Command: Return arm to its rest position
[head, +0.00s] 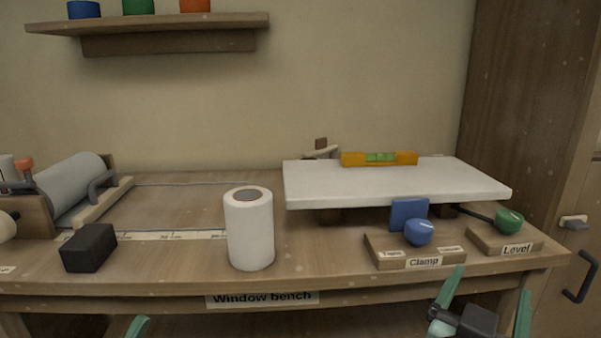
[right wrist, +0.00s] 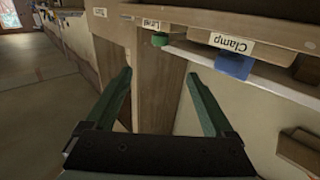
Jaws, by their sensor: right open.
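My right gripper (head: 482,300) shows at the bottom right of the head view, in front of and below the bench's front edge. Its two green fingers are spread apart with nothing between them. In the right wrist view the open fingers (right wrist: 160,95) point toward the bench's wooden leg and underside, with empty space between them. Of my left gripper only a green fingertip (head: 138,326) shows at the bottom edge of the head view; the rest is out of frame.
The window bench (head: 150,272) carries a white roll (head: 250,232), a black block (head: 88,250), a white board (head: 390,184) with an orange level (head: 352,159) on it, the Clamp control (head: 418,233) and the Level control (head: 509,221). A wooden cabinet (head: 520,100) stands at right.

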